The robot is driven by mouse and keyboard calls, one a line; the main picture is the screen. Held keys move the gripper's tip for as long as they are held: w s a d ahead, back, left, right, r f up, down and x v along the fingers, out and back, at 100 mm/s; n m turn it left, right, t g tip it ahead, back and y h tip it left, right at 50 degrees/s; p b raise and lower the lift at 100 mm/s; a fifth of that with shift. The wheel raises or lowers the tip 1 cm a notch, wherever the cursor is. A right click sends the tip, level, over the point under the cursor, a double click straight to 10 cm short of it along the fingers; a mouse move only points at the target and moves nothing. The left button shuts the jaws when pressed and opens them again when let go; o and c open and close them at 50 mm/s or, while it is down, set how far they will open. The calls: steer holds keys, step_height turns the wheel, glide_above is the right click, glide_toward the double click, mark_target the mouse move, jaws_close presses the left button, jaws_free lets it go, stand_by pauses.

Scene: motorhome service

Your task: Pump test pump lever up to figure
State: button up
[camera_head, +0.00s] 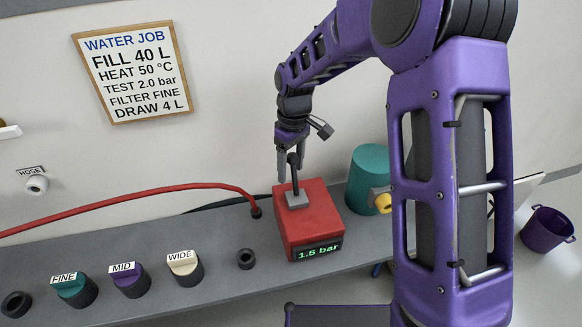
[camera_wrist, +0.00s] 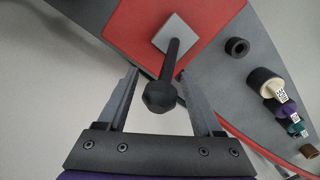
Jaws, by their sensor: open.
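The test pump is a red box (camera_head: 318,222) on the grey shelf, and its green display (camera_head: 319,252) reads 1.5 bar. Its dark lever (camera_head: 294,175) stands up from a grey square block on top. In the wrist view the lever's dark knob (camera_wrist: 161,97) lies between the two fingers of my gripper (camera_wrist: 160,80), with a gap on each side. My gripper (camera_head: 290,165) is open at the top of the lever. The job sign (camera_head: 133,72) on the wall reads TEST 2.0 bar, along with FILL 40 L, HEAT 50 °C, FILTER FINE and DRAW 4 L.
A red hose (camera_head: 150,191) runs along the shelf to a port left of the pump. FINE (camera_head: 75,290), MID (camera_head: 131,280) and WIDE (camera_head: 186,268) filters stand at the front left. A teal canister (camera_head: 368,178) with a yellow tap stands right of the pump. A purple bucket (camera_head: 547,230) is at far right.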

steer(key=shift+f, duration=0.15)
jaws_close()
stand_by(1.4)
